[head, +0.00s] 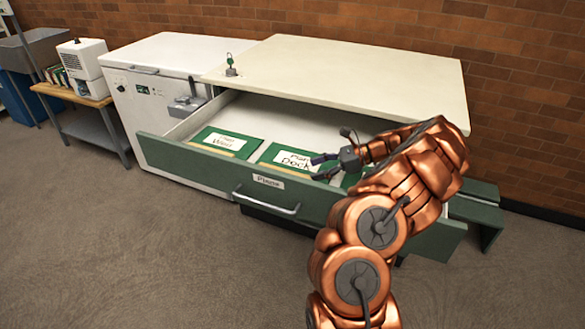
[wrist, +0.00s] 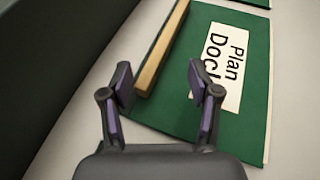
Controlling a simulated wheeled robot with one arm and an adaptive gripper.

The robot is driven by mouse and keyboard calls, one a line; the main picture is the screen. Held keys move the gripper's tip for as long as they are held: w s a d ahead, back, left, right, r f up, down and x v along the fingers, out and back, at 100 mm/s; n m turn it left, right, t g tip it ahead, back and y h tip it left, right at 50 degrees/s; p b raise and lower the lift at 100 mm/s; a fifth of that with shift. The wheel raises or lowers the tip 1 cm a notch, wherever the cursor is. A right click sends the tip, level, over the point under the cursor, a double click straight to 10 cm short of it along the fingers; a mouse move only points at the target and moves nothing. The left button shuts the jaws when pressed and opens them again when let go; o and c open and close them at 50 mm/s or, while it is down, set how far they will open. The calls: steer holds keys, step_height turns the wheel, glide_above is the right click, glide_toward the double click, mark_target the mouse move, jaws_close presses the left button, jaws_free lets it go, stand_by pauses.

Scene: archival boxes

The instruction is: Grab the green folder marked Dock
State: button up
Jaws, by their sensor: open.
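The green folder marked "Plan Dock" (head: 270,153) lies flat in the open drawer in the head view, with a white label and a tan edge strip. In the wrist view the Dock folder (wrist: 254,115) fills the right side, its label partly covered by a finger. My gripper (head: 322,168) is over the drawer at the folder's right side in the head view. In the wrist view my gripper (wrist: 163,85) is open and empty, its fingertips on either side of the tan strip's near end. I cannot tell whether it touches the folder.
The green drawer (head: 205,172) has a "Plans" tag and a metal handle (head: 267,203). Another green folder (head: 226,142) lies to the left; a third is partly hidden by my gripper. The pale cabinet top (head: 350,75) overhangs the drawer's back.

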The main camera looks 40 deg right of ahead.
mark_target(297, 174)
steer(key=shift+x, duration=2.95)
steer(key=shift+r, duration=0.2)
steer(key=shift+c, duration=0.5)
jaws_close()
